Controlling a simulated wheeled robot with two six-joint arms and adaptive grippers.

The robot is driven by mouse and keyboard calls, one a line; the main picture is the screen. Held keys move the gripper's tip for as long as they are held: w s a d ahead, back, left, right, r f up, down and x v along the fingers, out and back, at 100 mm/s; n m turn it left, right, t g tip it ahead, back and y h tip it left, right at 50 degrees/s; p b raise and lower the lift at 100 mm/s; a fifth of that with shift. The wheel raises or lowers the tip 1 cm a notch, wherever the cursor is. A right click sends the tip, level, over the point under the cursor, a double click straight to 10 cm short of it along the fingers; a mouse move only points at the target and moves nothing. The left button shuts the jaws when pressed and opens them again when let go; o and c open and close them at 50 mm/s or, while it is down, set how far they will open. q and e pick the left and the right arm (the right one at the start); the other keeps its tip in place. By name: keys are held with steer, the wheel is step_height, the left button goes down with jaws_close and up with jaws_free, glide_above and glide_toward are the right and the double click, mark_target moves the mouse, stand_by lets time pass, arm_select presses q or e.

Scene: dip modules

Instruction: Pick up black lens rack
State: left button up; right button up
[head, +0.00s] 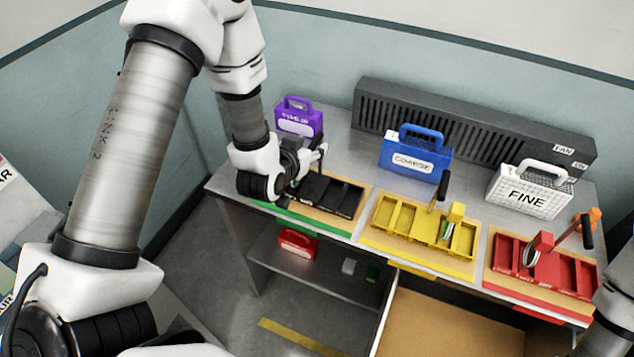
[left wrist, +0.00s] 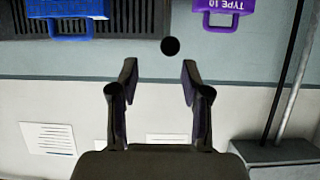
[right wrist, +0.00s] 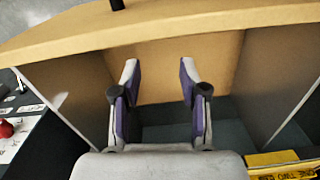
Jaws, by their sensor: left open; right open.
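The black lens rack (head: 345,196) sits on a tan board at the left end of the bench, its left part hidden behind my left gripper. My left gripper (head: 316,152) is open beside a dark upright handle (head: 322,161) at the rack. In the left wrist view, a round black end (left wrist: 170,46), probably of that handle, shows just beyond my open, empty fingertips (left wrist: 158,72). Whether they touch it I cannot tell. My right gripper (right wrist: 160,72) is open and empty in the right wrist view, and is outside the head view.
The yellow rack (head: 410,238) and red rack (head: 510,281) stand to the right. A red case (head: 298,243) is on the shelf below.

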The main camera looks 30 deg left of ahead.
mark_target(312, 144)
arm_select(q)
steer(key=shift+w+a+f+p, duration=0.45)
steer(key=shift+w+f+p, duration=0.3)
steer(key=shift+p, duration=0.45)
steer(key=x, duration=0.3)
steer(key=shift+w+a+f, duration=0.1)
steer(key=shift+a+f, duration=0.05)
steer(key=shift+f, duration=0.2)
steer(key=c, duration=0.4)
steer(key=shift+s, duration=0.2)
jaws_close()
steer(key=shift+w+r, duration=0.1)
steer(key=shift+r, duration=0.2)
